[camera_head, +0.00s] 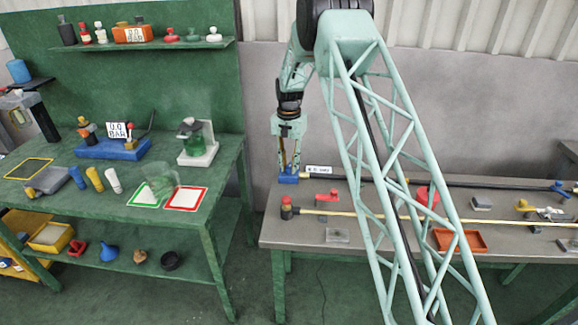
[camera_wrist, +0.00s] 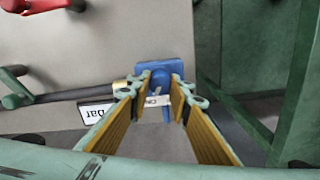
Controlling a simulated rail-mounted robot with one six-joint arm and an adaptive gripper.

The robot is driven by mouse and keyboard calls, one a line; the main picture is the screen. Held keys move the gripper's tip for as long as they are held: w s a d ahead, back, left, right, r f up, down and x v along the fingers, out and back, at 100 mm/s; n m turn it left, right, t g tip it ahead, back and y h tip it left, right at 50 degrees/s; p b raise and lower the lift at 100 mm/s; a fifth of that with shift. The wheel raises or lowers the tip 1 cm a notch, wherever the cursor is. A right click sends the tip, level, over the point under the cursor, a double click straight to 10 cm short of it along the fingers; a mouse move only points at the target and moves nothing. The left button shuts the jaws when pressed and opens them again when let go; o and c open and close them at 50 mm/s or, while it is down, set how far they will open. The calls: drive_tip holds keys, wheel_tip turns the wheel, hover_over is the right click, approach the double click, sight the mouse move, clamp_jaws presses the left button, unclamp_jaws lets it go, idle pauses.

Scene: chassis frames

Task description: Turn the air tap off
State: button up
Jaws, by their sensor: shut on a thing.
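The blue air tap (camera_head: 288,179) sits at the left end of a black pipe on the grey bench, near the bench's back left corner. In the wrist view the tap's blue body (camera_wrist: 160,66) shows just past my fingertips, with a brass fitting on the pipe beside it. My gripper (camera_head: 289,167) points down onto the tap. In the wrist view my gripper's fingers (camera_wrist: 161,92) stand either side of the tap's middle and are shut on it. A small white tag shows between them. The fingers hide much of the handle, so I cannot tell its exact angle.
A white label (camera_head: 319,169) stands beside the tap. The black pipe (camera_head: 470,184) runs right along the bench. A yellow pipe (camera_head: 370,215), a red clamp-like part (camera_head: 328,196) and an orange tray (camera_head: 460,240) lie nearby. A green bench (camera_head: 60,200) stands to the left.

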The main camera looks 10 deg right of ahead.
drive_tip(key=n, duration=0.3)
drive_tip(key=shift+n+p, duration=0.3)
drive_tip(key=shift+n, duration=0.1)
drive_tip(key=n, duration=0.3)
drive_tip(key=shift+n, duration=0.4)
drive_tip(key=n, duration=0.3)
drive_tip(key=shift+n+p, duration=0.3)
drive_tip(key=shift+p, duration=0.1)
drive_tip(key=shift+n, duration=1.8)
drive_tip(key=o, duration=0.8)
drive_tip(key=shift+o, duration=0.2)
